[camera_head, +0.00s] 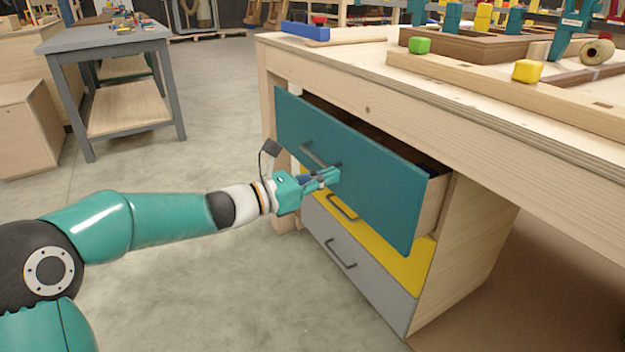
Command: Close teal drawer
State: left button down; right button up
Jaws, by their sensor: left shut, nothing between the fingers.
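The teal drawer (368,180) is the top one of a wooden cabinet under the workbench. It stands open, pulled out from the cabinet, with a gap between its front and the bench. Its dark bar handle (316,157) is on the front. My left gripper (332,176) is shut and empty, with its fingertips at the drawer front near the handle's lower right end. I cannot tell whether they touch. My right gripper is not in view. The drawer's inside is mostly hidden by its front.
Below are a yellow drawer (400,257) and a grey drawer (360,268), both shut. The workbench (470,95) above holds blocks and wooden trays, with a green block (420,45) and a yellow block (527,71). A grey table (105,37) stands at the back left. The floor between is clear.

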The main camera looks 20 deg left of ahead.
aim_at(370, 163)
pick_arm(q)
jog(key=p+x, duration=0.1)
jog(key=x, duration=0.7)
jog(key=shift+p, duration=0.3)
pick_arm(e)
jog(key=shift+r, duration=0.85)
